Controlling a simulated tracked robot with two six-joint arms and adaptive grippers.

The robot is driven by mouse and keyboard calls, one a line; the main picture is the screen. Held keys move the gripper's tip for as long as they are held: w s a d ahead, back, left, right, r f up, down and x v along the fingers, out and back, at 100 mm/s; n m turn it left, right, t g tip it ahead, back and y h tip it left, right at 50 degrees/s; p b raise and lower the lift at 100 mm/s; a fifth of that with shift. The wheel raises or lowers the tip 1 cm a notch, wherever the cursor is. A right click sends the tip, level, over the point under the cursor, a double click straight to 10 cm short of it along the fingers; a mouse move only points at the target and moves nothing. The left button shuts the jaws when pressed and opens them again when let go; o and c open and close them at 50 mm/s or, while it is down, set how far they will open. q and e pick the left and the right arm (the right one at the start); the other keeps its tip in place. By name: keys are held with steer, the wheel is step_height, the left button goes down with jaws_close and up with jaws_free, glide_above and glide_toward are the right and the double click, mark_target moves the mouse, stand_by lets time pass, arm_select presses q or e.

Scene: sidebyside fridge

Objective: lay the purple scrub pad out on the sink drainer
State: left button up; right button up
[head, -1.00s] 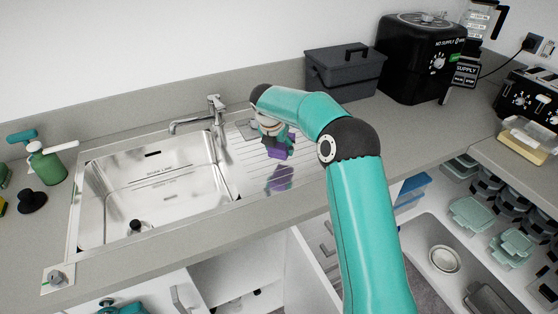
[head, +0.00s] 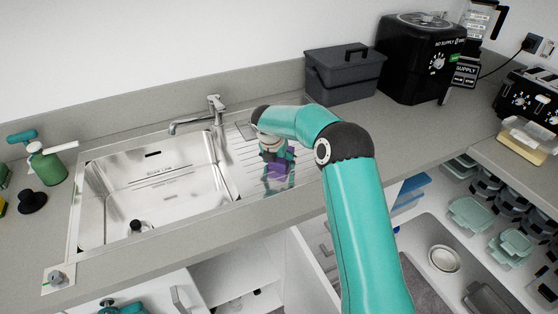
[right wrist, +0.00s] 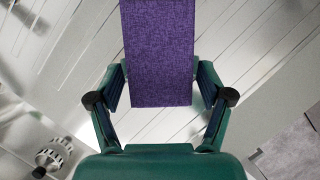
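The purple scrub pad (head: 278,171) is low over the ribbed sink drainer (head: 244,163), to the right of the basin. I cannot tell whether its underside touches the ribs. My right gripper (head: 276,157) points down onto the drainer from above, with the pad at its fingers. In the right wrist view the pad (right wrist: 160,55) runs between the two fingers of the right gripper (right wrist: 161,75), whose tips meet its side edges. The pad's far end is cut off by the top of that view. My left gripper is not in view.
The steel sink basin (head: 155,190) lies left of the drainer, with the tap (head: 212,112) behind. A dark grey box (head: 345,73) and black appliance (head: 420,58) stand at the back right. A green bottle (head: 48,166) is at the far left. An open drawer (head: 318,250) lies below the counter.

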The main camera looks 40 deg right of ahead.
steer(key=shift+r, duration=0.1)
steer(key=b+v, duration=0.1)
steer(key=v, duration=1.1)
steer(key=shift+s, duration=0.1)
stand_by(0.4)
